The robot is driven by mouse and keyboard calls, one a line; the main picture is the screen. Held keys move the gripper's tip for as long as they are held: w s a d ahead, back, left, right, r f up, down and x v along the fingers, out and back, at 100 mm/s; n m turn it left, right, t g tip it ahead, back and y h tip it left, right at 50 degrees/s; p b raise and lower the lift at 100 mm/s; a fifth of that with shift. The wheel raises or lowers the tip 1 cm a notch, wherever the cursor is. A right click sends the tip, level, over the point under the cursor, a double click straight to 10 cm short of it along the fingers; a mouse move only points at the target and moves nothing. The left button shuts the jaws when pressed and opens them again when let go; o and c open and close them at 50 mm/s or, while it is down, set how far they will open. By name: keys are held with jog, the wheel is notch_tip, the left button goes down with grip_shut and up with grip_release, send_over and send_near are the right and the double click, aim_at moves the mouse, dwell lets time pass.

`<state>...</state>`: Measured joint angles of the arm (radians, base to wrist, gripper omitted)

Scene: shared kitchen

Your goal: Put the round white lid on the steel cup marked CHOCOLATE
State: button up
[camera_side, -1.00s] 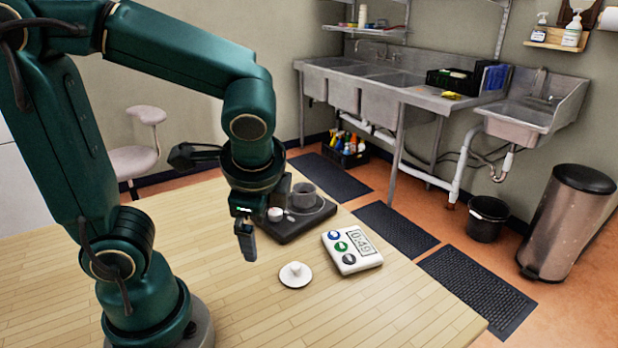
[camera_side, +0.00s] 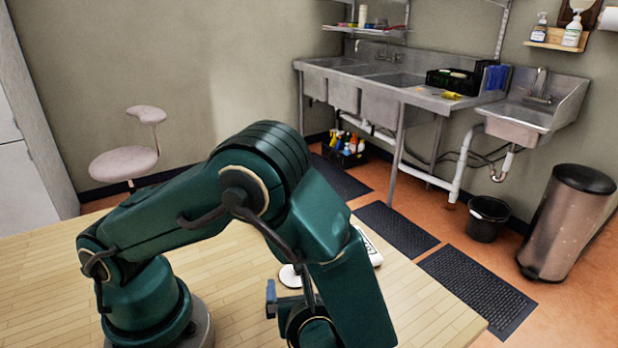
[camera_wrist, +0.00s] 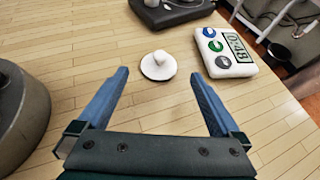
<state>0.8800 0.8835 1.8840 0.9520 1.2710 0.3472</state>
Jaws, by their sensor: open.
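The round white lid (camera_wrist: 158,66) with a white knob lies on the wooden table, in the wrist view just beyond my fingertips. In the side view the lid (camera_side: 290,277) is partly hidden by my arm. My gripper (camera_wrist: 160,78) is open and empty, its two blue fingers spread to either side of the lid's near side, not touching it. In the side view one finger of my gripper shows (camera_side: 271,298). The steel cup is out of sight in both current views, and its marking cannot be read.
A white timer (camera_wrist: 224,52) with coloured buttons stands right of the lid. A black device base (camera_wrist: 172,10) is at the wrist view's top edge. Bare wooden table (camera_wrist: 60,40) surrounds the lid. The table's right edge lies beyond the timer.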

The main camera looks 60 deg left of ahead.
aim_at(297, 283)
jog(key=shift+x, duration=2.15)
jog(key=shift+r, duration=0.1)
jog(key=c, duration=1.4)
jog(key=shift+c, duration=0.2)
